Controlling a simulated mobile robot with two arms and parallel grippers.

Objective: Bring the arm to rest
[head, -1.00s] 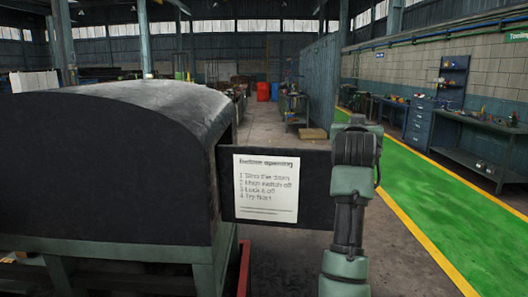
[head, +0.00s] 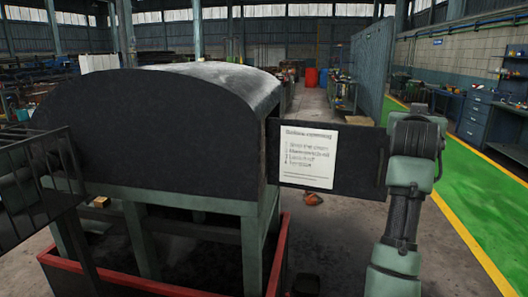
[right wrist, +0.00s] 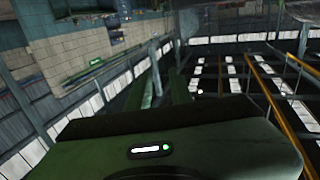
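My right arm (head: 402,205) rises from the lower right of the head view, its upper joint level with the dark board. No gripper fingers show there. In the right wrist view a green housing (right wrist: 225,155) with a small lit strip and green light fills the bottom, with a dark band along its top. I cannot make out fingers or anything held. The picture in that view is tilted, with walls and roof windows behind. My left arm and gripper are not in view.
A dark curved drum cover (head: 150,130) stands on a green frame (head: 250,250) with a red base rim (head: 105,278). A dark board (head: 355,165) with a white notice (head: 308,157) sticks out right. A dark railing (head: 40,185) is at left. The green walkway (head: 470,190) is clear.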

